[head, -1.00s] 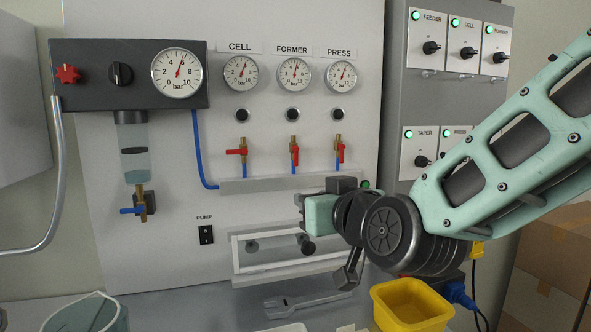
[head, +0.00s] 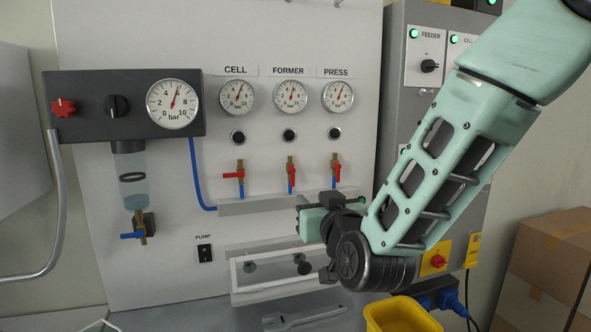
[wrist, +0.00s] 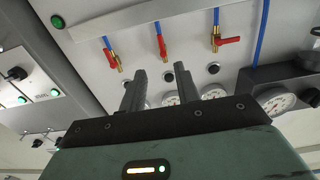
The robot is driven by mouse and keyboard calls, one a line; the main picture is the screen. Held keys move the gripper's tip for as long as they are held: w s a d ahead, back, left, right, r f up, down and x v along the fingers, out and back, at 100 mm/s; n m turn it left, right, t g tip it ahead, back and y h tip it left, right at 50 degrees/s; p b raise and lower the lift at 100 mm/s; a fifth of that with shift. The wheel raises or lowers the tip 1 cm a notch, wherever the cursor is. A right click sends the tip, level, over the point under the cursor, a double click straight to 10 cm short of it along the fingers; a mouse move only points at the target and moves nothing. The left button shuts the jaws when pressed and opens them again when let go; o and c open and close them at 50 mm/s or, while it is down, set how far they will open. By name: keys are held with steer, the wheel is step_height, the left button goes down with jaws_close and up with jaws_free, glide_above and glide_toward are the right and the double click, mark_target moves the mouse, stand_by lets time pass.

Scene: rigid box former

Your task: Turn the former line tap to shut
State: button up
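The former line tap (head: 291,172) is the middle of three brass taps with red levers on the panel, under the FORMER gauge (head: 290,97). Its lever hangs down, along the pipe. It also shows in the wrist view (wrist: 161,46), where the panel appears upside down. My gripper (head: 300,215) is in front of the panel, below the taps. In the wrist view my gripper (wrist: 158,80) has its two dark fingers apart with nothing between them. The fingers are clear of the tap in that picture.
The cell tap (head: 236,173), its lever sideways, and the press tap (head: 336,172), its lever down, flank it. A pale ledge (head: 270,204) runs beneath the taps. A white-framed opening (head: 262,275) and a yellow bin (head: 400,314) are lower down. A switch cabinet stands right.

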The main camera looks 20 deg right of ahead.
mark_target(293, 182)
steer(key=w+p, duration=0.5)
steer(key=w, duration=0.7)
steer(key=shift+w+f, duration=0.1)
steer(key=shift+w, duration=0.05)
jaws_close()
